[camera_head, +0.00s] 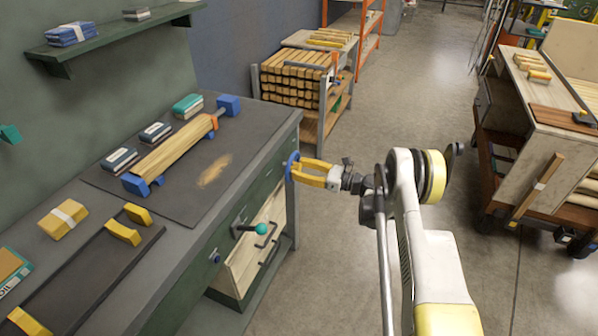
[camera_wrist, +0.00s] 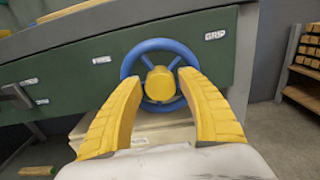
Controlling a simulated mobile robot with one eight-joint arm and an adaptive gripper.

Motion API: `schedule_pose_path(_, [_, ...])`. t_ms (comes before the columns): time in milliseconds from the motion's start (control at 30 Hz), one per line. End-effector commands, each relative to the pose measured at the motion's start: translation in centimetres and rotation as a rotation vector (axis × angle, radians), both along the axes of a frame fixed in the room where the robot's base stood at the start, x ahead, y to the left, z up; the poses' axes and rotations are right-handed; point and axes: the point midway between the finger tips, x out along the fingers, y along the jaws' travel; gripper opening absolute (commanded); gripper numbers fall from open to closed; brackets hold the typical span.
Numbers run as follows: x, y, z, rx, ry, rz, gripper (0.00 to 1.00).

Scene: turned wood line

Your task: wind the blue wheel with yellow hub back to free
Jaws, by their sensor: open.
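The blue wheel with the yellow hub (camera_wrist: 148,46) is on the dark green front panel of the bench, facing the wrist camera. Its yellow hub (camera_wrist: 160,83) shows between my fingers. In the head view the wheel (camera_head: 289,166) is seen nearly edge-on at the bench's right end. My gripper (camera_wrist: 160,77) is open, with one yellow finger on each side of the hub. In the head view my gripper (camera_head: 296,169) reaches the wheel from the right. The fingers hide parts of the lower rim. I cannot tell whether they touch the wheel.
A white label (camera_wrist: 214,36) sits right of the wheel; more labels are to the left. A turned wood piece (camera_head: 172,148) lies on the bench between blue holders.

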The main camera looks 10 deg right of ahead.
Motion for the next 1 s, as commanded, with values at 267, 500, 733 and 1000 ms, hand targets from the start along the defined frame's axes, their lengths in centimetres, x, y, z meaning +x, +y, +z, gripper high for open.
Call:
schedule_pose_path(267, [0.19,0.24,0.07,0.000,0.000,-0.001,0.46])
schedule_pose_path(500, [0.19,0.24,0.07,0.000,0.000,0.000,0.05])
schedule_pose_path(733, [0.19,0.26,0.07,-0.003,-0.004,0.000,0.05])
schedule_pose_path(1000, [0.17,0.28,0.08,-0.052,-0.071,0.000,0.05])
